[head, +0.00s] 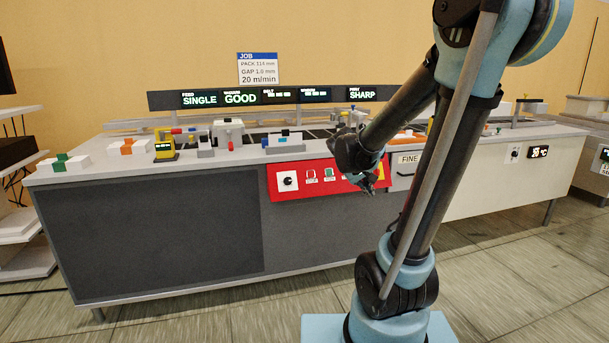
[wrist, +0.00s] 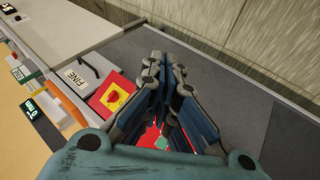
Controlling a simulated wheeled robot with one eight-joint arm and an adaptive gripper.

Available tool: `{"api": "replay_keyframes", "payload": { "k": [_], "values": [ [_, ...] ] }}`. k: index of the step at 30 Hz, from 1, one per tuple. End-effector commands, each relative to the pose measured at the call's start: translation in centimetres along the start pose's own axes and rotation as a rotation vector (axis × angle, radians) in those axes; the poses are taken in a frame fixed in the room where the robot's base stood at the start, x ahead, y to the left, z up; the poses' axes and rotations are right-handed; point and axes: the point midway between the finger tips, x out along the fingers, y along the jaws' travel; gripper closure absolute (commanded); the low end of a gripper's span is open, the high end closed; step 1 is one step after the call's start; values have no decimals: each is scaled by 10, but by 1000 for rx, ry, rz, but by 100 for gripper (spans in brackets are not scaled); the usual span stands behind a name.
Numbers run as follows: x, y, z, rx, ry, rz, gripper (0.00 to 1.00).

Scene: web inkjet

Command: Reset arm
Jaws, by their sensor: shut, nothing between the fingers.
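My gripper (head: 371,188) hangs at the end of my bent arm, in front of the red control panel on the counter's front in the head view. In the wrist view my gripper (wrist: 165,62) has its dark fingers drawn together at the tips, with nothing held. The red control panel (head: 275,191) carries a black knob (head: 288,181) and several buttons. My arm and gripper hide its right part. In the wrist view part of the red panel (wrist: 100,101) shows left of the fingers. I cannot tell how far the fingertips are from the panel.
The long counter (head: 100,180) carries small devices, including a yellow one (head: 164,145). A display bar (head: 225,98) reads SINGLE, GOOD and SHARP. A drawer marked FINE (head: 407,159) is right of the panel. The floor (head: 240,310) before the counter is clear.

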Motion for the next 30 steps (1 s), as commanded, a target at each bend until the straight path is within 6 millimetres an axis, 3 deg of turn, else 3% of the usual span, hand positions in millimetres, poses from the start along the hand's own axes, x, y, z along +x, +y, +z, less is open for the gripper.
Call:
{"api": "replay_keyframes", "payload": {
  "k": [1, 8, 18, 24, 30],
  "values": [
    [-4, 1, 15, 15, -16, -21, 100],
    [-20, -7, 75, 77, -81, -128, 100],
    [-43, -36, 155, 168, -162, -292, 100],
    [-55, -60, 197, 221, -199, -391, 100],
    [-64, -83, 225, 262, -222, -472, 100]
  ]
}}
